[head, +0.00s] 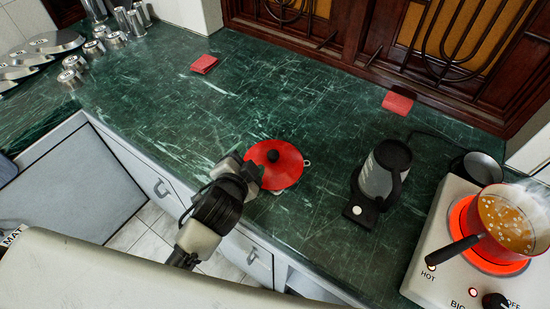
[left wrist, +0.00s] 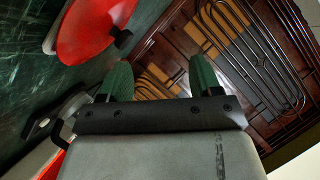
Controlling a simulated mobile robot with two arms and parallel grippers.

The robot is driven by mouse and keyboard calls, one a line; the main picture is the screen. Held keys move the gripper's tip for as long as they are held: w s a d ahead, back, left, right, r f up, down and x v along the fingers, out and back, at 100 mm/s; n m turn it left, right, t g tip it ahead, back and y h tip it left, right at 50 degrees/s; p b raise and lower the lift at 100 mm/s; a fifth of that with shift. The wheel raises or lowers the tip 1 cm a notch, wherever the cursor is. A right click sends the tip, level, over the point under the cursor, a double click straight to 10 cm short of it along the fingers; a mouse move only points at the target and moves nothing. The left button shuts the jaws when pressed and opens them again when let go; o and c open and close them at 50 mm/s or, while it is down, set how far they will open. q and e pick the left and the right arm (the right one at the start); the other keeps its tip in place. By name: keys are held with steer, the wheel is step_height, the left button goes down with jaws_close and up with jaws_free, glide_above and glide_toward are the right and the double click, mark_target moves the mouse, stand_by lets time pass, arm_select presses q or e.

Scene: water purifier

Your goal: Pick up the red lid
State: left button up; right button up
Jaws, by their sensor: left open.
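The red lid (head: 287,168) with a black knob (head: 273,156) sits near the front edge of the green counter. Small pale parts show at its rim; I cannot tell what is under it. My left gripper (head: 247,170) is just left of the lid, close to its rim, open, with nothing seen between its fingers. In the left wrist view the lid (left wrist: 88,28) and its knob (left wrist: 123,39) are at the upper left, outside the gap between the green fingertips (left wrist: 161,78). I cannot tell whether the gripper touches the lid. My right gripper is not in view.
An electric kettle (head: 378,175) stands right of the lid. A steaming red pot (head: 512,222) is on a lit hot plate (head: 465,195) at the right. Two red cloths (head: 204,64) (head: 397,103) lie at the back. The counter behind the lid is clear. Metal canisters stand far left.

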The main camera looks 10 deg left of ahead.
arm_select(q)
steer(key=w+d+r+m+t+h, duration=0.3)
steer(key=w+d+r+m+h, duration=0.1)
steer(key=d+r+m+h, duration=1.3)
steer(key=s+d+f+m+g+h, duration=0.2)
steer(key=s+d+m+g+h, duration=0.15)
steer(key=m+g, duration=1)
steer(key=m+g+y+p, duration=0.2)
steer(key=m+g+y, duration=0.2)
steer(key=m+y, duration=1.75)
glide_above(274, 154)
steer(key=shift+t+h, duration=0.25)
steer(key=shift+h, duration=0.05)
steer(key=f, duration=1.5)
steer(key=shift+d+f, duration=0.2)
steer(key=shift+f, duration=0.2)
steer(key=f, duration=0.1)
steer(key=f+p, duration=0.1)
steer(key=f, duration=0.2)
steer(key=shift+s+a+f+p, duration=0.1)
steer(key=shift+a+f+p, duration=0.15)
steer(key=shift+f+p, duration=0.15)
steer(key=shift+f, duration=0.5)
jaws_close()
